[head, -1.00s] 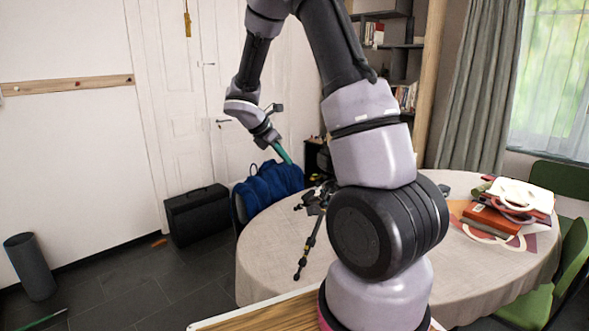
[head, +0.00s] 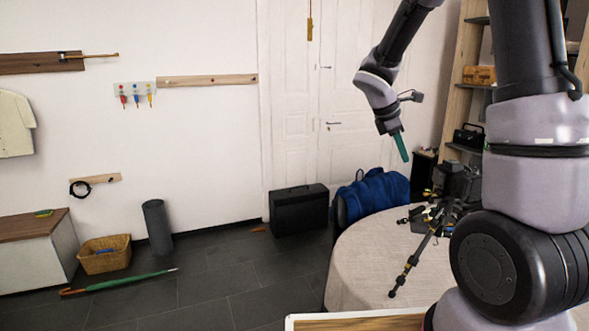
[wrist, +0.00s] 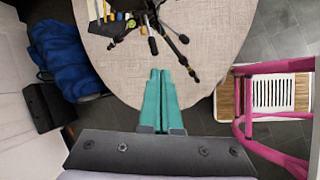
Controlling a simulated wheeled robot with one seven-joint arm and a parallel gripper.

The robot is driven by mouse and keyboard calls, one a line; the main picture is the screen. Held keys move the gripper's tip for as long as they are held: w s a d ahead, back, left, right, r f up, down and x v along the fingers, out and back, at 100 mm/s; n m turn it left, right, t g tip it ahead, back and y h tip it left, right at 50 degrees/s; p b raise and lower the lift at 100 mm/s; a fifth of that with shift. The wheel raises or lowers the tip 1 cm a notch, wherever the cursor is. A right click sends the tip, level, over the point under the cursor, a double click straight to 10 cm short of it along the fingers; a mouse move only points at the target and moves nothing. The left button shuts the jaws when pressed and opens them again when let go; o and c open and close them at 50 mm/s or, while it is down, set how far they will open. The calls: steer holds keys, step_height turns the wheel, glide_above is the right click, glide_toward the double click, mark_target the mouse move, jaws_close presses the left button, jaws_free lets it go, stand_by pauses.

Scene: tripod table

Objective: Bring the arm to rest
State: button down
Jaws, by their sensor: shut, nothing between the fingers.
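My gripper (head: 401,147) hangs from my arm in the upper right of the head view, in front of the white door. Its teal fingers (wrist: 161,98) are pressed together and empty in the wrist view, pointing over the edge of the round table. A black tripod (head: 418,255) lies on the round table (head: 352,268) in the head view, and it also shows at the top of the wrist view (wrist: 150,22). My gripper is apart from the tripod and the table. My own large arm links hide the right part of the table.
A blue bag (head: 375,192) sits behind the table, beside a black case (head: 299,210) on the floor. A grey bin (head: 157,227), a basket (head: 105,254) and a green umbrella (head: 125,281) stand or lie at the left. A pink frame (wrist: 240,115) is at right in the wrist view. Middle floor is clear.

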steer(key=s+a+r+m+t+y, duration=0.3)
steer(key=s+r+m, duration=0.4)
steer(key=s+m, duration=0.3)
steer(key=s+a+r+m+t+y, duration=0.2)
steer(key=s+a+r+m+y, duration=0.2)
steer(key=s+r+m, duration=0.3)
steer(key=s+a+m, duration=0.1)
steer(key=s+m, duration=0.1)
steer(key=s, duration=0.2)
steer(key=shift+s+r+m+t+y, duration=0.2)
steer(key=shift+r+m+t+y, duration=0.2)
steer(key=shift+a, duration=0.1)
